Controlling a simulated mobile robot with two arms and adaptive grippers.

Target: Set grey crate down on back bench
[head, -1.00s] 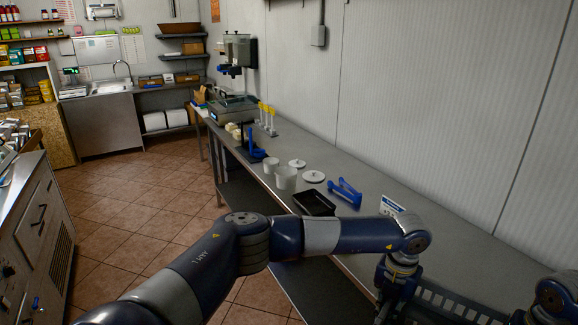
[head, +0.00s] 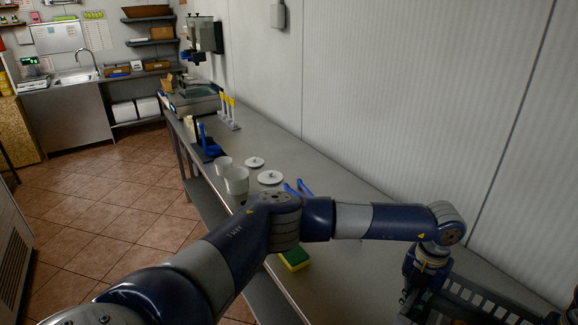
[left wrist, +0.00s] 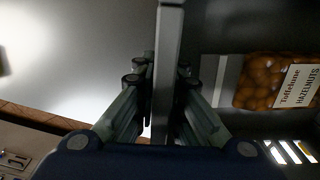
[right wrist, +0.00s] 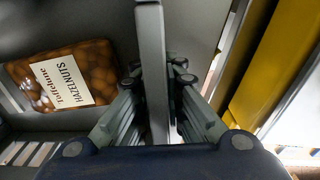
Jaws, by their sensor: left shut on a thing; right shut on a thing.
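The grey crate (head: 482,299) with slotted walls shows in part at the lower right of the head view, cut off by the frame. My left gripper (head: 424,272) is at its left end; in the left wrist view the fingers (left wrist: 160,84) are shut on the crate's rim (left wrist: 168,40). In the right wrist view my right gripper (right wrist: 157,82) is shut on the opposite rim (right wrist: 150,40). A bag of hazelnuts (right wrist: 75,75) lies inside the crate. The long grey bench (head: 345,188) runs along the wall. I cannot tell whether the crate touches it.
White cups (head: 236,180), white lids (head: 270,177) and a blue tool (head: 300,188) stand on the bench, partly behind my left arm. A yellow-green sponge (head: 294,258) shows below the arm. Bare bench top lies along the wall. A yellow surface (right wrist: 275,75) shows beside the right gripper.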

